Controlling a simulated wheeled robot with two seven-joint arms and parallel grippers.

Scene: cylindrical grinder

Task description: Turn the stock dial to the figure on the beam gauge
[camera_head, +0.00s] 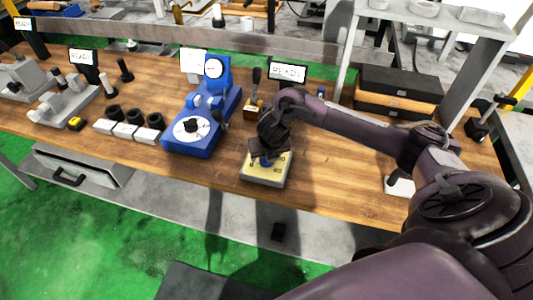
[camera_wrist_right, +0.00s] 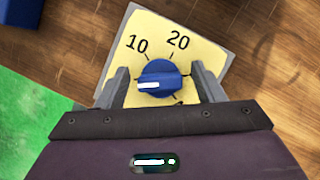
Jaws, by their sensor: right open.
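The stock dial is a blue knob (camera_wrist_right: 160,77) with a white mark on its left half. It sits on a yellow plate (camera_wrist_right: 150,30) printed with 10 and 20; the lower figures are hidden by my gripper. In the head view the yellow plate (camera_head: 262,177) lies near the table's front edge. My right gripper (camera_wrist_right: 163,80) is open, with one finger on each side of the knob and small gaps visible. It also shows over the plate in the head view (camera_head: 267,157). A round dial gauge (camera_head: 213,69) stands on the blue fixture; its reading is too small to tell. My left gripper is out of view.
The blue fixture (camera_head: 205,140) with a white disc stands left of the plate. White blocks with black rings (camera_head: 128,130) are further left. A dark case on a wooden one (camera_head: 400,83) stands at the back right. Bare wooden table (camera_head: 335,185) lies right of the plate.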

